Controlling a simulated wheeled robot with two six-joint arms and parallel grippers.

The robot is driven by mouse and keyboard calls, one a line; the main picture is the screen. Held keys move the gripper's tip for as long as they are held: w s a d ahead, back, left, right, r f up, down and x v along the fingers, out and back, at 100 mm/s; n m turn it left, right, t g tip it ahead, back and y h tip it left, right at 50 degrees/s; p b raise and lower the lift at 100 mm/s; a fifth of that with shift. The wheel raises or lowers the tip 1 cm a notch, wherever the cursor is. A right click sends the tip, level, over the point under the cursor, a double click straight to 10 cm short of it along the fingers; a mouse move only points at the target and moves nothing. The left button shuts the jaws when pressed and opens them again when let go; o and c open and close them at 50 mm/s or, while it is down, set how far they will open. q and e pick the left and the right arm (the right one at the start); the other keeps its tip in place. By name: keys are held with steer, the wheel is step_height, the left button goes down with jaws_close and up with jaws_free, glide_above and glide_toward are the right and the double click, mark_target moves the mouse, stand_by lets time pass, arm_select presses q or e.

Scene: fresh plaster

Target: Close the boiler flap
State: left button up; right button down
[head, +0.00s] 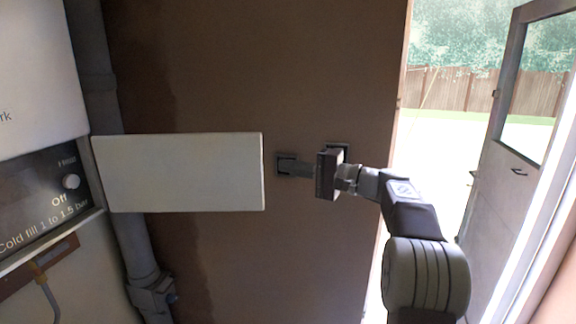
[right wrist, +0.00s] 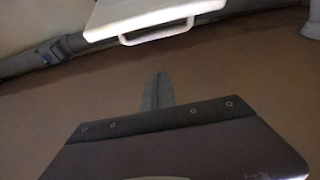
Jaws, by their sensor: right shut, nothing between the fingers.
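The boiler flap (head: 180,173) is a plain white panel. It stands open, sticking out to the right from the right edge of the boiler's dark control panel (head: 35,205). My right gripper (head: 290,167) is shut and empty, just right of the flap's free edge, with a small gap between them in the head view. In the right wrist view the shut fingers (right wrist: 157,92) point up toward a white panel with a handle (right wrist: 150,24), which looks like the flap; they appear apart from it. My left gripper is in neither view.
A grey pipe (head: 135,240) runs down behind the flap. A brown wall (head: 240,70) stands behind. An open door (head: 500,170) is at the right.

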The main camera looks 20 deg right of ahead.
mark_target(262, 169)
steer(key=a+p, duration=0.1)
steer(key=a, duration=0.1)
steer(key=w+a+p, duration=0.1)
steer(key=a, duration=0.1)
steer(key=w+a, duration=0.1)
steer(key=a, duration=0.1)
steer(key=shift+a+p, duration=0.35)
steer(key=shift+p, duration=0.05)
steer(key=shift+w, duration=0.1)
steer(key=shift+f, duration=0.1)
